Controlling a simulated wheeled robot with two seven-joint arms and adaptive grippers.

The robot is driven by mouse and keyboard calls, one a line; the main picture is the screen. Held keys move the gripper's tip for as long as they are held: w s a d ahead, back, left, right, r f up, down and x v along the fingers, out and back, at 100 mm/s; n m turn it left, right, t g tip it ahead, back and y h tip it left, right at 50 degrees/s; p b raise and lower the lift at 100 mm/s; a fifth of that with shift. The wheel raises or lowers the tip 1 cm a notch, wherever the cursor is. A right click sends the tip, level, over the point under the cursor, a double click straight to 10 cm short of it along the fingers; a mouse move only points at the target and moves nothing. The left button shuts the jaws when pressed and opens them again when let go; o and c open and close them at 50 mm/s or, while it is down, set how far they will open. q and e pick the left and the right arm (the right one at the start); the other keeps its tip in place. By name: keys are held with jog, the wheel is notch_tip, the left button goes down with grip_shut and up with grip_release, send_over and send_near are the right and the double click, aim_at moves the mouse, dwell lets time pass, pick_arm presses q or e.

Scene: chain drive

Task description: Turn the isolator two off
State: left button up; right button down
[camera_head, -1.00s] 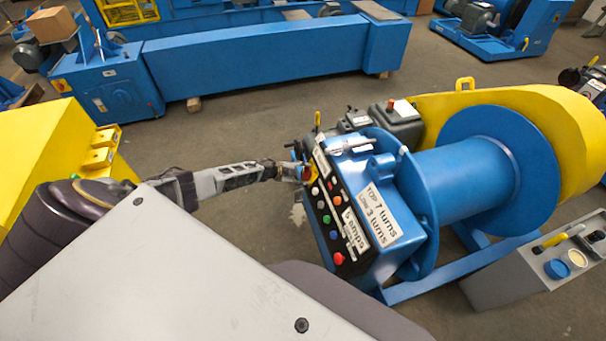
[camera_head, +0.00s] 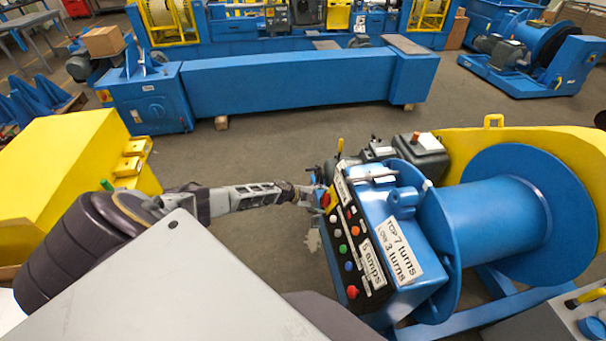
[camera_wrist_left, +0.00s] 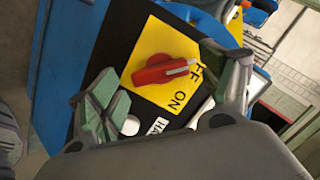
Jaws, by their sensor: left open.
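A red rotary switch (camera_wrist_left: 165,70) sits on a yellow plate (camera_wrist_left: 150,45) marked ON and OFF, in the left wrist view. Its handle lies nearly level in that picture, its white-marked end at the right, near the OFF lettering. No number for the isolator is readable. In the head view the red switch (camera_head: 325,199) is small at the left end of the black control panel (camera_head: 350,240). My left gripper (camera_head: 309,196) is open at that end of the panel. In the wrist view its two fingers stand apart either side of the switch; contact cannot be told. My right gripper is not in view.
The panel belongs to a blue winding machine with a large blue drum (camera_head: 485,225). Coloured buttons run along it. A yellow box (camera_head: 70,165) stands at the left. A long blue machine bed (camera_head: 290,85) lies across the back, with open floor before it.

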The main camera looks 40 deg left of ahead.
pick_arm(q)
jog(key=v, duration=1)
jog(key=shift+s+r, duration=0.25)
dwell(0.3)
jog(key=shift+a, duration=0.15)
dwell(0.6)
